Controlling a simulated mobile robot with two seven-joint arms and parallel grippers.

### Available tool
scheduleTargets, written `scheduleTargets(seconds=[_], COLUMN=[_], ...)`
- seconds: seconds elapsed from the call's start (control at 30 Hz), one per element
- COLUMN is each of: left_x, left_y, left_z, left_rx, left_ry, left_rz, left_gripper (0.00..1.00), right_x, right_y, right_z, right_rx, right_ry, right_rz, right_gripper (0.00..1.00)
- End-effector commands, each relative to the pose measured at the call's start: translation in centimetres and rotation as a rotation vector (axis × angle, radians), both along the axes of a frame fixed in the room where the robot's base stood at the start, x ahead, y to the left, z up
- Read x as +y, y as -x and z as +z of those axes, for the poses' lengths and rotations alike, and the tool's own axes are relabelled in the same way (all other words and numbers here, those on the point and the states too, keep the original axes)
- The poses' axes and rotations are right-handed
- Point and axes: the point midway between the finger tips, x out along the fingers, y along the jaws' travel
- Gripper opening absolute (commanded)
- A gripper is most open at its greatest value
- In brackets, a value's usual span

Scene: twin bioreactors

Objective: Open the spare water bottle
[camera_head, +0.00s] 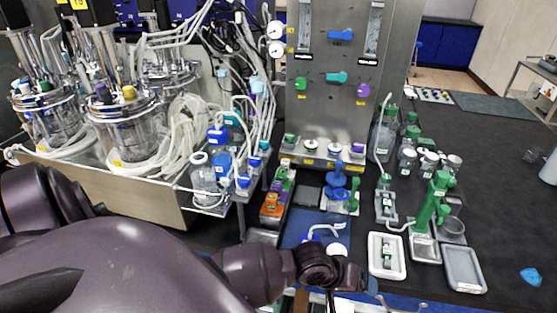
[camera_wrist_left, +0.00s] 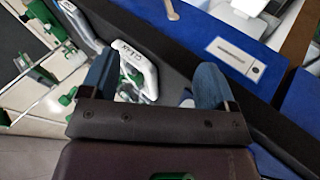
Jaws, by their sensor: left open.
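My left arm comes in from the left in the head view and ends at the front of the bench, its gripper largely hidden by the wrist. In the left wrist view my left gripper (camera_wrist_left: 155,85) is open, with its blue fingertips apart. A white looped piece with lettering (camera_wrist_left: 140,75) shows between and beyond the fingers; nothing is clearly held. I cannot tell which bottle is the spare water one. My right gripper is out of view.
Glass bioreactors (camera_head: 125,130) with many tubes fill the left. A steel panel (camera_head: 335,85) stands at the middle. Small white-capped jars (camera_head: 428,163), a green stand (camera_head: 433,205) and a white tray (camera_head: 387,275) are at right. The dark bench top further right is largely clear.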

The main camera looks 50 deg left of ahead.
Motion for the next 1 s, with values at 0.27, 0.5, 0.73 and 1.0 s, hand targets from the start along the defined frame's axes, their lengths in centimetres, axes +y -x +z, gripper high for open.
scheduleTargets(seconds=[0.27, 0.5, 0.73, 1.0], left_x=[2.7, 6.9, 10.9, 12.1], left_y=[3.1, 7.1, 11.7, 13.1], left_z=[-2.0, -3.6, -4.6, -4.7], left_rx=[-0.26, -0.43, -0.505, -0.52], left_ry=[-0.161, -0.423, -0.711, -0.81], left_rz=[-0.033, -0.051, -0.095, -0.122], left_gripper=[0.81, 0.81, 0.81, 0.81], right_x=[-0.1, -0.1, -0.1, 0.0], right_y=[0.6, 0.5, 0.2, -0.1], right_z=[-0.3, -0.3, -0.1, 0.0], right_rx=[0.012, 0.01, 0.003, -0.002], right_ry=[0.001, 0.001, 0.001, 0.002], right_rz=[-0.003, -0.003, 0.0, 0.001], right_gripper=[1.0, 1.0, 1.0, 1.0])
